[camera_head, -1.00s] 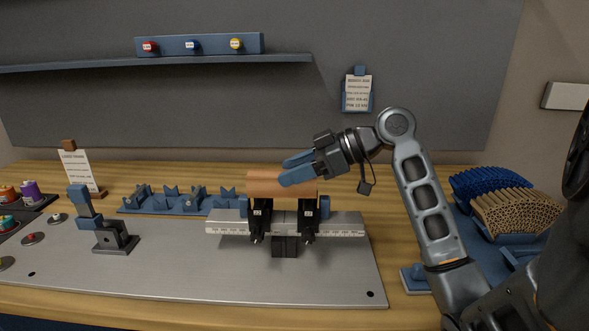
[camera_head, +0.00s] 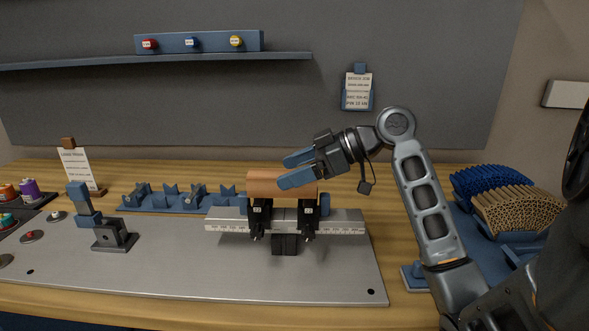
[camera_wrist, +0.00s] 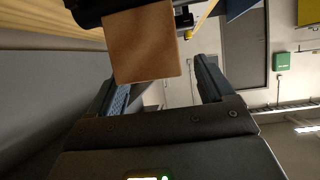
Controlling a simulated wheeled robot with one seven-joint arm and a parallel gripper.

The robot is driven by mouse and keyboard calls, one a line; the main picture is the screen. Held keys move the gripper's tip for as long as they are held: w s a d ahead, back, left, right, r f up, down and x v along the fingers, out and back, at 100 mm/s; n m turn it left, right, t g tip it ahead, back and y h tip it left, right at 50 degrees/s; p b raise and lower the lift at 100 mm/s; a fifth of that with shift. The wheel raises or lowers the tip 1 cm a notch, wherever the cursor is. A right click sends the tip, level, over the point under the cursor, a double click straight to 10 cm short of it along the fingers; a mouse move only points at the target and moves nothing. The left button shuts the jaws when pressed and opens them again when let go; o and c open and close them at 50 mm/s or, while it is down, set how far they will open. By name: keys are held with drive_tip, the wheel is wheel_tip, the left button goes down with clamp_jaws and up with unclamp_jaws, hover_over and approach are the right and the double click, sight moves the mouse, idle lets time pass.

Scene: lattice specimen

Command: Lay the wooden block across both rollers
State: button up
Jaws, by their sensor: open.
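The wooden block (camera_head: 268,184) lies lengthwise left to right on top of the two black roller supports (camera_head: 258,216) (camera_head: 307,216). The rollers themselves are hidden or too small to make out under it. My gripper (camera_head: 290,172) is open, at the right part of the block, with its blue fingers pointing left and partly covering the block in the head view. In the wrist view the block's end (camera_wrist: 146,45) shows ahead of the open fingers (camera_wrist: 160,85), and nothing is between the fingertips.
The supports stand on a metal plate (camera_head: 180,265) with a white scale rail (camera_head: 345,228). Blue notched holders (camera_head: 180,199) lie behind on the left. A lever fixture (camera_head: 112,236) stands left, and blue trays of lattice pieces (camera_head: 515,212) lie right. The plate's front is bare.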

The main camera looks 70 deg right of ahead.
drive_tip(key=v, duration=0.7)
drive_tip(key=shift+s+r, duration=0.2)
drive_tip(key=shift+s, duration=0.15)
